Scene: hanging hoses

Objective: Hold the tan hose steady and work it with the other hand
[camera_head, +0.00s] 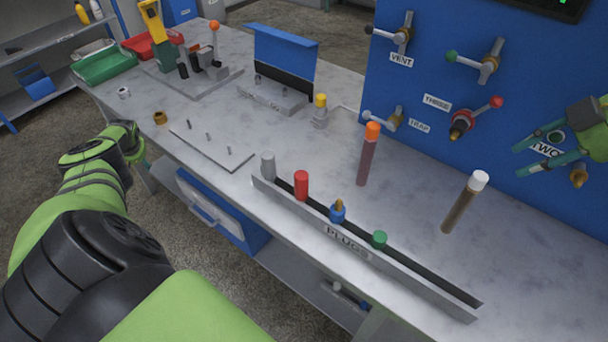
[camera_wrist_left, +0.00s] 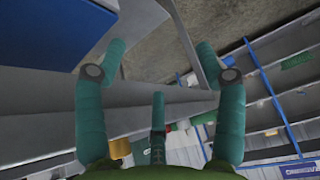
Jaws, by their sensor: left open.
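A brownish-tan hose (camera_head: 458,208) with a white end cap slants upright over the right part of the bench in the head view; it is the closest match to the tan hose. My right gripper (camera_head: 517,160) is at the right edge, in front of the blue panel, fingers apart and empty, up and right of that hose and not touching it. My left gripper (camera_wrist_left: 161,58) is open with nothing between its fingers. In the head view my left arm reaches to the bench's left edge, far from the hose; its fingers barely show there.
A dark red hose (camera_head: 367,162) with an orange cap stands left of the tan one. A plug rack (camera_head: 410,280) with several coloured plugs runs along the front. The blue panel (camera_head: 425,75) carries valves. A brass ring (camera_head: 160,118) lies near the left edge.

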